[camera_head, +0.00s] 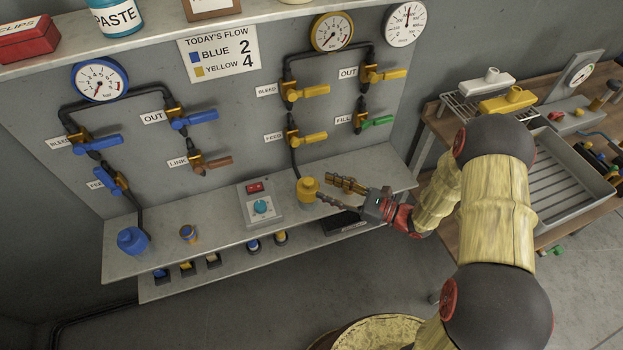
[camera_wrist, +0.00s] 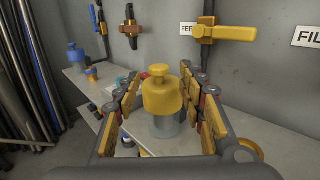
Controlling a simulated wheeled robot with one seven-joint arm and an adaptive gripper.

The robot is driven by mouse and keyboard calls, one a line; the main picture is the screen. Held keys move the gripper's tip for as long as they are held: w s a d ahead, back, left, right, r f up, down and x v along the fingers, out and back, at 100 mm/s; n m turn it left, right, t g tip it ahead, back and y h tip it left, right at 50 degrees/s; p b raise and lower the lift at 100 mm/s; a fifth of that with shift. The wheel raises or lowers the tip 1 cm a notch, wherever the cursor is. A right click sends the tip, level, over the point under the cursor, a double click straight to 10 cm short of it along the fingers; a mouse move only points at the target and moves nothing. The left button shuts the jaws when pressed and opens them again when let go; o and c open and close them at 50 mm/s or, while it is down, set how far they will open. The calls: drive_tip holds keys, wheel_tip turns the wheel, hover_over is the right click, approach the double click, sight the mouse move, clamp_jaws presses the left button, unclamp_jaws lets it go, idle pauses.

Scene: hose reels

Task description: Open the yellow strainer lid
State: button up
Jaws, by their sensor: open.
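The yellow strainer lid (camera_head: 307,187) sits on the strainer at the right part of the grey bench shelf. In the wrist view the lid (camera_wrist: 162,95) has a round knob on top and covers a grey, see-through-looking body (camera_wrist: 165,126). My gripper (camera_head: 328,191) is open and reaches in from the right, with its fingertips close to the lid. In the wrist view my gripper's fingers (camera_wrist: 160,78) stand to the left and right of the lid, with gaps showing. I cannot tell whether the fingertips reach past its near side. I see no contact.
A blue strainer (camera_head: 132,240) stands at the shelf's left. A control box (camera_head: 260,203) with a red switch and blue knob is just left of the yellow strainer. The yellow feed valve handle (camera_wrist: 225,33) and pipes are on the wall above. A lower shelf (camera_head: 215,272) holds small parts.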

sight(308, 181)
drive_tip(key=b+x, duration=0.1)
drive_tip(key=x, duration=0.6)
drive_tip(key=shift+s+b, duration=0.1)
drive_tip(key=shift+b, duration=0.2)
drive_tip(key=shift+c, duration=0.5)
clamp_jaws()
